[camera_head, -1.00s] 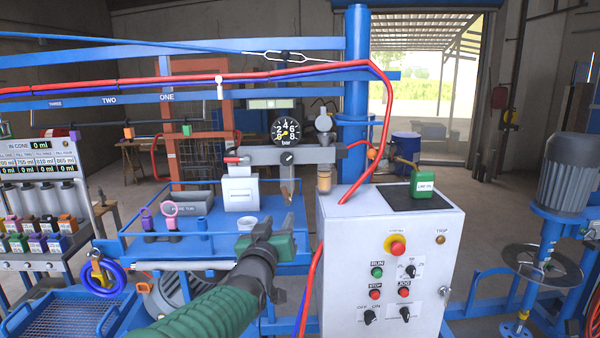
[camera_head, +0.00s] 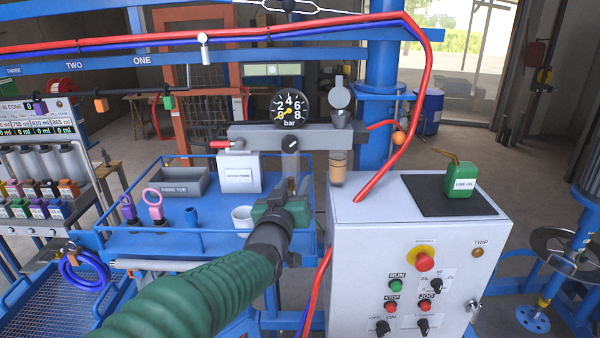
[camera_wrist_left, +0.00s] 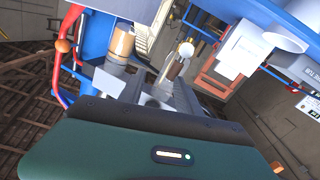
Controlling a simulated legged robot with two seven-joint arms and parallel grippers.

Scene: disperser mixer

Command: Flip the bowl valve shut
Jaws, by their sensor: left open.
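A grey air-line bar (camera_head: 262,136) carries a clear bowl (camera_head: 290,165), an amber bowl (camera_head: 337,170) and a red lever (camera_head: 222,144). My left gripper (camera_head: 290,186) is open at the lower end of the clear bowl, with its green body hiding what lies below. I cannot tell for sure which part is the bowl valve, nor whether the jaws touch anything. My right gripper is not in view.
A pressure gauge (camera_head: 290,108) sits above the bar. A white control cabinet (camera_head: 360,250) with an oil can (camera_head: 459,182) stands close on the right, with a red hose (camera_head: 425,80) running down to it. A white cup (camera_head: 243,217) stands on the blue tray left of my gripper.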

